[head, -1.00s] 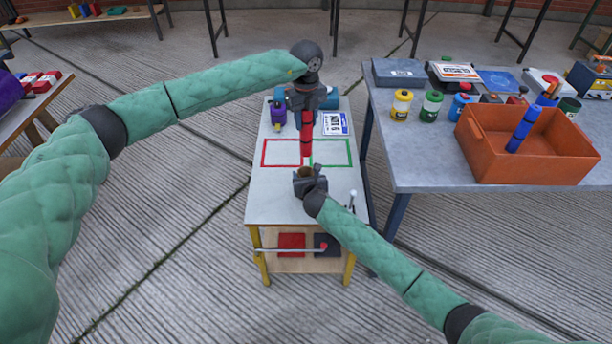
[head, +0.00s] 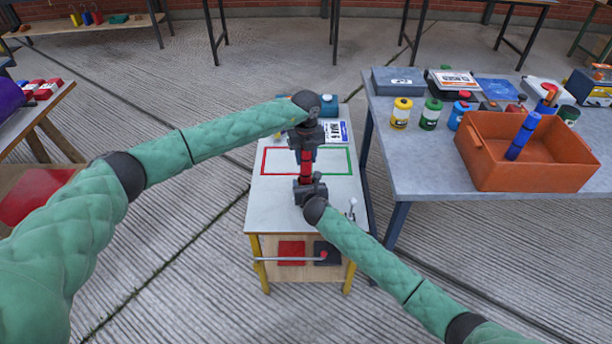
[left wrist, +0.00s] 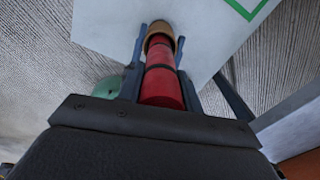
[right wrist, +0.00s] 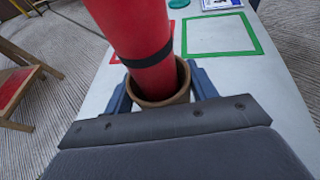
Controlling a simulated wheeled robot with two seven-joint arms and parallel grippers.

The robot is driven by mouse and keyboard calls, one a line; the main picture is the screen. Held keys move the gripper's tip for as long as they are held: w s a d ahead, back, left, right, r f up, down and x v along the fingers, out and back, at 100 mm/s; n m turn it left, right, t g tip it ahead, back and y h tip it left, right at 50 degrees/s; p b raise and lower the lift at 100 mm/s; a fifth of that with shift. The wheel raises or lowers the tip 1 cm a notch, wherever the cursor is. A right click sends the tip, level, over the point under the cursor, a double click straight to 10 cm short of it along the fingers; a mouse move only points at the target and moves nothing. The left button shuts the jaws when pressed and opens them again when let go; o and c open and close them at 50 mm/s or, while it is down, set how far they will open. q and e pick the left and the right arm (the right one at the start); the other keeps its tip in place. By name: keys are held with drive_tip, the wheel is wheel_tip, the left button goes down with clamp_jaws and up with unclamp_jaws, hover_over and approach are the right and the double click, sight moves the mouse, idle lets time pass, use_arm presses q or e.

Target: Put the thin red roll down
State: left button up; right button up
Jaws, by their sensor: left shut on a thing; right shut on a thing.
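The thin red roll (head: 306,168) stands roughly upright above the small white-topped cart (head: 330,200), with black bands around it. My left gripper (head: 305,148) is shut on its upper part, and the red roll (left wrist: 161,86) runs between its fingers in the left wrist view. My right gripper (head: 309,188) is shut on a brown tube-like holder (right wrist: 160,95). In the right wrist view the roll's lower end is inside the holder's mouth. How deep it sits is hidden. The holder's rim also shows around the roll's far end in the left wrist view.
A red outline (head: 264,161) and a green outline (head: 349,160) mark the cart top behind my right gripper. A white label card (head: 337,132) lies at the back. A grey table (head: 420,170) with an orange crate (head: 485,170) and several bottles stands to the right.

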sight(306, 176)
use_arm(q)
wheel_tip(306, 176, down, 8)
drive_tip(key=shift+f, duration=0.1)
idle(0.4)
drive_tip(key=shift+f, duration=0.25)
drive_tip(key=shift+s+a+f, duration=0.15)
drive_tip(key=shift+s+f, duration=0.05)
drive_tip(key=shift+f, duration=0.25)
use_arm(e)
drive_tip(key=shift+s+a+r, duration=0.15)
drive_tip(key=shift+r, duration=0.1)
use_arm(q)
drive_tip(key=o, duration=0.7)
drive_tip(key=shift+f, duration=0.15)
drive_tip(key=shift+o, duration=0.2)
drive_tip(key=shift+r, duration=0.65)
wheel_tip(306, 176, up, 13)
drive_tip(key=shift+w+f, duration=0.15)
drive_tip(key=shift+f, duration=0.05)
use_arm(e)
drive_tip(key=shift+d+f, duration=0.2)
drive_tip(key=shift+f, duration=0.15)
